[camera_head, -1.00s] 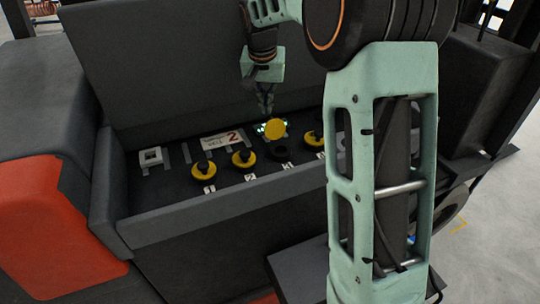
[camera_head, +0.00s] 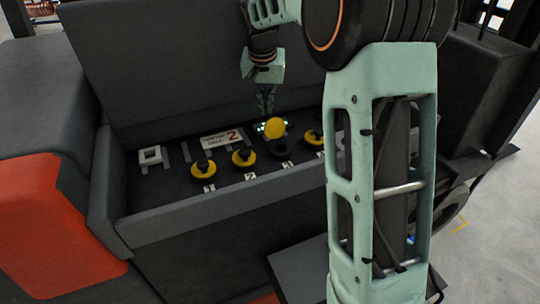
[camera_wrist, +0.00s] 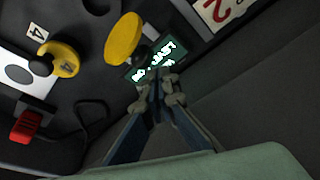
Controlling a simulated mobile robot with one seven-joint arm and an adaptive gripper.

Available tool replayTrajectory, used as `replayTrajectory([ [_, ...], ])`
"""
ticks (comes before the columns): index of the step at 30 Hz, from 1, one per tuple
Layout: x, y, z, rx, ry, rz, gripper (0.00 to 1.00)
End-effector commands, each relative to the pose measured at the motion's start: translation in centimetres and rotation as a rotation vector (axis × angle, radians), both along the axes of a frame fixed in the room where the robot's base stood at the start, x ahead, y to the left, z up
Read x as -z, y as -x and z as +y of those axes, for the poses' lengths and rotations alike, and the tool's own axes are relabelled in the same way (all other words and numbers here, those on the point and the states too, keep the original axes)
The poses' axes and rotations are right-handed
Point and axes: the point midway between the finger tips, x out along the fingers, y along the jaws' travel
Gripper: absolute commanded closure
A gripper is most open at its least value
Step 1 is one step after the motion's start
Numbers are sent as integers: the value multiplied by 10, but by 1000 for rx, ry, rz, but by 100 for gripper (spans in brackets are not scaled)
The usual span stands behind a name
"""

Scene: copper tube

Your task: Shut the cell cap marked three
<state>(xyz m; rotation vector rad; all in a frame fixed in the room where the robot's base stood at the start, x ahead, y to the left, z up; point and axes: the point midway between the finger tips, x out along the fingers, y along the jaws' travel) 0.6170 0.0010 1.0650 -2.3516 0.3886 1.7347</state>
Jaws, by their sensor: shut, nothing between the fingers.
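One yellow cell cap (camera_head: 275,128) stands raised open, above a dark open cell (camera_head: 280,150) in the row. It is the cap beside the cap marked 4, and its own number is too small to read clearly. In the wrist view, the raised cap (camera_wrist: 123,38) is a yellow disc left of and above my fingertips. My gripper (camera_head: 265,110) is shut and empty, pointing down just behind the raised cap. In the wrist view, my gripper (camera_wrist: 160,82) is in front of the lit display (camera_wrist: 155,62). I cannot tell whether the fingers touch the cap.
Shut yellow caps stand in the same row: one (camera_head: 203,170) and another (camera_head: 243,157) to the left, and one marked 4 (camera_wrist: 63,60) on the other side. A sign with a red 2 (camera_head: 222,138) lies behind. The tray's front wall (camera_head: 200,218) and tall back panel enclose the row.

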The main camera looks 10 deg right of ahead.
Motion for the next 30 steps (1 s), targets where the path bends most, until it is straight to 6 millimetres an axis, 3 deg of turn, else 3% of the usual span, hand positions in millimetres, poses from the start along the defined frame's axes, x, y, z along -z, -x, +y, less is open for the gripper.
replayTrajectory([
  [30,24,1,0,1,0,5,100],
])
